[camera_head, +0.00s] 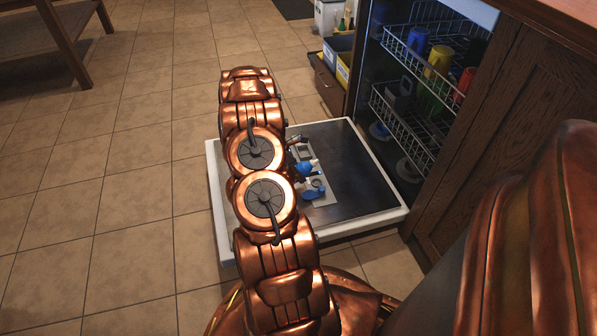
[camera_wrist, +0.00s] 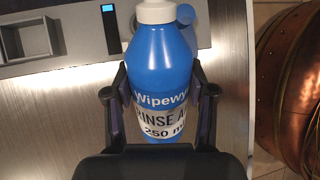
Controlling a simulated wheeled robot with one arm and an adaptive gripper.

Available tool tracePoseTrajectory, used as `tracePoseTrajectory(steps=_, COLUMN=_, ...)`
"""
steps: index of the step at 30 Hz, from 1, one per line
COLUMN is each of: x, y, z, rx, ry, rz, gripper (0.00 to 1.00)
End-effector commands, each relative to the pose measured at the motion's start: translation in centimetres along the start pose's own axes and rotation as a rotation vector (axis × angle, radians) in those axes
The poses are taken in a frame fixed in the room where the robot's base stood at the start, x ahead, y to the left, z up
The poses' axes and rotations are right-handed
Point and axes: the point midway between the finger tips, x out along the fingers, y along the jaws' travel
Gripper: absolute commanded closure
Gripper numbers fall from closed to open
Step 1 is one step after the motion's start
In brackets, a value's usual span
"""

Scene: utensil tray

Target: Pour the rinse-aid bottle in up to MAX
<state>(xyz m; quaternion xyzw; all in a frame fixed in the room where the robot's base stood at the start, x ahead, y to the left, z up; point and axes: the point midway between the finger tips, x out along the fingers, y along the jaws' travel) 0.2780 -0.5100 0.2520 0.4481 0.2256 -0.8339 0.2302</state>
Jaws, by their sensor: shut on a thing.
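The blue rinse-aid bottle (camera_wrist: 160,62) has a white neck and a label reading "RINSE AI…" and "250 m…". My gripper (camera_wrist: 162,88) is shut on its body, one finger on each side. The neck points to the top of the wrist view, and its opening is out of frame. In the head view the bottle (camera_head: 305,169) shows only in part beside my arm, above the dispenser plate (camera_head: 326,197). A blue flap (camera_head: 314,192) lies there and partly shows behind the bottle (camera_wrist: 197,33). A small blue-lit window (camera_wrist: 108,8) is on the plate. The MAX mark cannot be made out.
The dishwasher door (camera_head: 362,180) is folded down flat, with a pale rim. Racks (camera_head: 425,100) with coloured cups stand inside the machine on the right. A recessed tray (camera_wrist: 30,40) is left of the bottle.

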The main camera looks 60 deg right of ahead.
Motion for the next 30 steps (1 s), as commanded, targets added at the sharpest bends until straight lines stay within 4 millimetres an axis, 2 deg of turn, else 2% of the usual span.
tracePoseTrajectory(steps=30, x=0.26, y=0.05, z=-0.40, rx=-0.012, ry=0.063, rz=0.000, gripper=0.88)
